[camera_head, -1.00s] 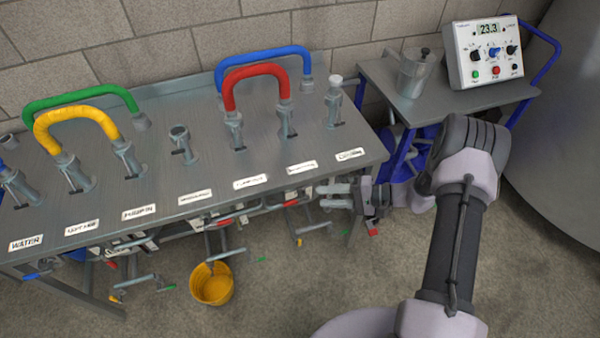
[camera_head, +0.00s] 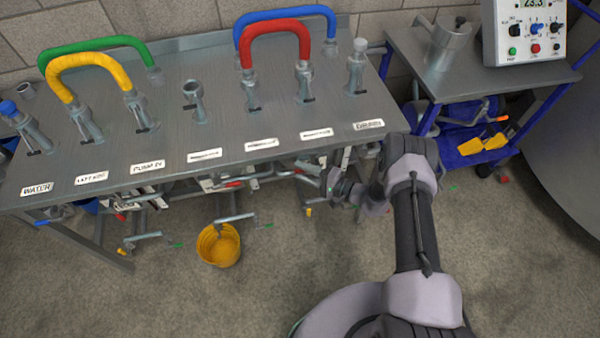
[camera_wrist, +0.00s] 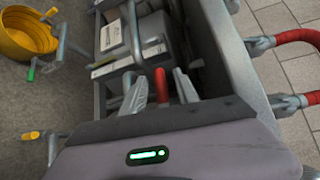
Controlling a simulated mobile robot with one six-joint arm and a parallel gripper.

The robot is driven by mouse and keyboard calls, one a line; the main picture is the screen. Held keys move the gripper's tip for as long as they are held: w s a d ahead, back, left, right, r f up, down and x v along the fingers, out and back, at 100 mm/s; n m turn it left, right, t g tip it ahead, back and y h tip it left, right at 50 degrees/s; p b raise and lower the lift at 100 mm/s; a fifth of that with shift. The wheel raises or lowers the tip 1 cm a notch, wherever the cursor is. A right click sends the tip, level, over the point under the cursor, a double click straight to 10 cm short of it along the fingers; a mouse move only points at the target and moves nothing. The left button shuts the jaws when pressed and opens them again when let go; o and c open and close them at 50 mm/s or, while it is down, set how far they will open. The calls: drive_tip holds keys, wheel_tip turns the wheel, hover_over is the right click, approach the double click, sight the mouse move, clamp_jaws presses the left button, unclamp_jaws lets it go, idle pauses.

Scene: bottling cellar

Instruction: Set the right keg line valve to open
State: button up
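The steel bench (camera_head: 225,75) carries a row of upright ports, with labels along its front edge. Several valves with lever handles hang below that edge. The label wording at the right end is too small to read, so I cannot tell which valve is the right keg line valve. My gripper (camera_head: 328,182) is low under the bench's right front. In the wrist view my gripper (camera_wrist: 160,90) has its two fingers apart, on either side of a red lever handle (camera_wrist: 160,84). Gaps show between fingers and handle. The valve body behind is partly hidden.
A yellow bucket (camera_head: 219,245) stands on the floor by the bench. Red (camera_head: 275,30), blue (camera_head: 320,12), yellow (camera_head: 88,62) and green (camera_head: 100,42) hoses arch over the bench. A blue-framed cart (camera_head: 470,75) stands right with a control box (camera_head: 530,30). Floor in front is clear.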

drive_tip(key=shift+w+a, duration=0.3)
drive_tip(key=shift+a, duration=0.25)
drive_tip(key=shift+c, duration=0.5)
clamp_jaws()
idle(0.5)
